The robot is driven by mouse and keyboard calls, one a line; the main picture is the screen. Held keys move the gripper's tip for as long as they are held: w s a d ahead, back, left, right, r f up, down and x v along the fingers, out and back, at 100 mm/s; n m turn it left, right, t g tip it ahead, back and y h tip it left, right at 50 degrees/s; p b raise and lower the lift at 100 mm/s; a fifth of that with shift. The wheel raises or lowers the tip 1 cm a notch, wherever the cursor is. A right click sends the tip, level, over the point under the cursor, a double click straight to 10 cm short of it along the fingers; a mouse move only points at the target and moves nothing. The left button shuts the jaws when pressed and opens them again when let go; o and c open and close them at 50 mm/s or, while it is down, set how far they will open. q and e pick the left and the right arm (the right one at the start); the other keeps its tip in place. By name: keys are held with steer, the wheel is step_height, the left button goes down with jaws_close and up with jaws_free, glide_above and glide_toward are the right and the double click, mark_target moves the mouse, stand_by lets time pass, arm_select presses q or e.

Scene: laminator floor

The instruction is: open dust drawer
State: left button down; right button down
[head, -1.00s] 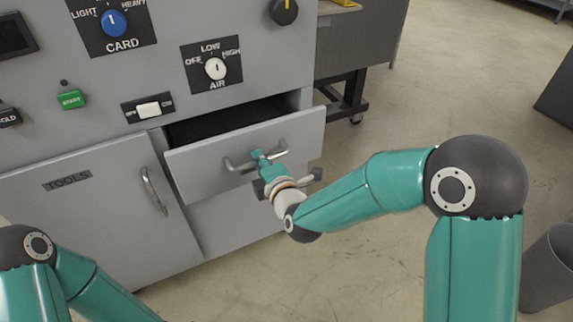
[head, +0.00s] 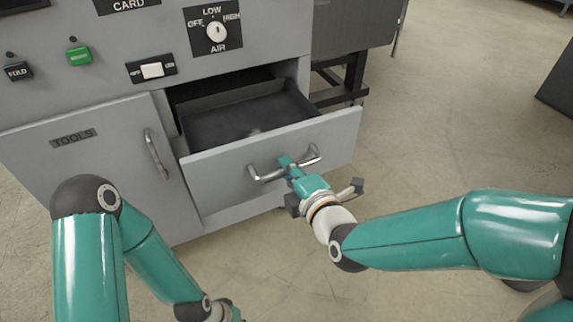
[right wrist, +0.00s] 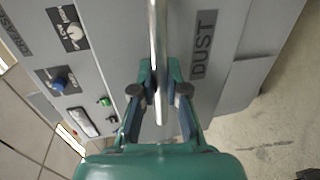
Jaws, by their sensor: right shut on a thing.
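The dust drawer (head: 225,182) is pulled well out of the grey cabinet, and its dark inside shows in the head view. Its bar handle (head: 267,175) runs across the front. My right gripper (head: 288,164) is shut on the handle near its middle. In the right wrist view the handle (right wrist: 157,50) runs between the fingers of my right gripper (right wrist: 160,80), beside the DUST label (right wrist: 203,45) on the drawer front. My left arm is low at the left in the head view; its gripper end is at the bottom edge, cut off, with its fingers not clear.
The TOOLS door (head: 85,175) is closed, left of the drawer. The AIR knob (head: 216,32), a white switch (head: 152,70) and a green button (head: 79,57) are on the panel above. A dark-legged cart (head: 345,80) stands behind at right. Floor in front is open.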

steer(key=shift+s+a+f, duration=0.1)
steer(key=shift+s+f, duration=0.1)
steer(key=shift+f, duration=0.05)
steer(key=c, duration=1.2)
jaws_free()
steer(key=shift+w+r, duration=0.1)
steer(key=shift+r, duration=0.15)
